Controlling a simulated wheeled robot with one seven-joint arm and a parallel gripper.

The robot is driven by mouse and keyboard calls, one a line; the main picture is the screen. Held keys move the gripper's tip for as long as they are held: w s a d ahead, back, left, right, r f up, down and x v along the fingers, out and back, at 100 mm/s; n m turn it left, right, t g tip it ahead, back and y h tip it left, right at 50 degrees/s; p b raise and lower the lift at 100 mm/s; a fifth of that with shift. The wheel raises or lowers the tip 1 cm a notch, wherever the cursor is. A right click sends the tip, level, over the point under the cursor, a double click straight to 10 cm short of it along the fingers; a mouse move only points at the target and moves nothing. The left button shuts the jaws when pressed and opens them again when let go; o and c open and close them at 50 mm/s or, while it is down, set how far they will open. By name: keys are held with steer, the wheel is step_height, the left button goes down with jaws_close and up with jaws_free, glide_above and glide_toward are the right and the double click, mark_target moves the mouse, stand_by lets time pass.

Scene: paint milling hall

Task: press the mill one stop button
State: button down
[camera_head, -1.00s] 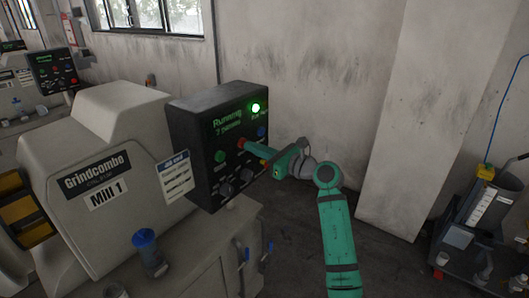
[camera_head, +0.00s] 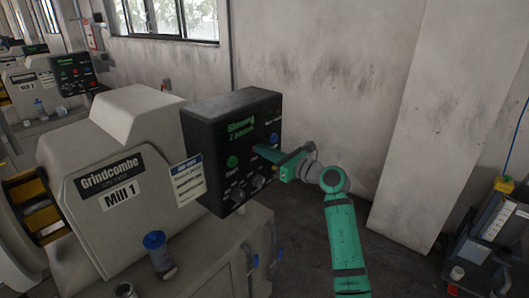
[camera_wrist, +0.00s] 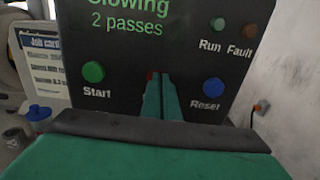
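The Mill 1 control box (camera_head: 207,150) is black and stands on the right end of the mill. Its display (camera_wrist: 130,22) reads "Slowing 2 passes" in green. A red button (camera_wrist: 150,75), between the green Start button (camera_wrist: 93,72) and the blue Reset button (camera_wrist: 213,88), is mostly hidden behind my fingertips; its label is hidden too. My gripper (camera_head: 257,148) is shut and empty, its green fingers (camera_wrist: 162,78) together and pointing at the panel by the red button. I cannot tell whether they touch it. The Run lamp (camera_wrist: 217,24) is unlit.
The job card (camera_head: 187,181) hangs left of the panel. Black knobs (camera_head: 238,194) sit low on its face. A blue-topped container (camera_head: 156,248) stands on the mill's ledge. A cart (camera_head: 490,245) is at the right; a similar mill (camera_head: 50,85) stands behind left.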

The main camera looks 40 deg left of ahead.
steer(key=s+d, duration=0.1)
steer(key=d, duration=1.3)
steer(key=shift+w, duration=0.1)
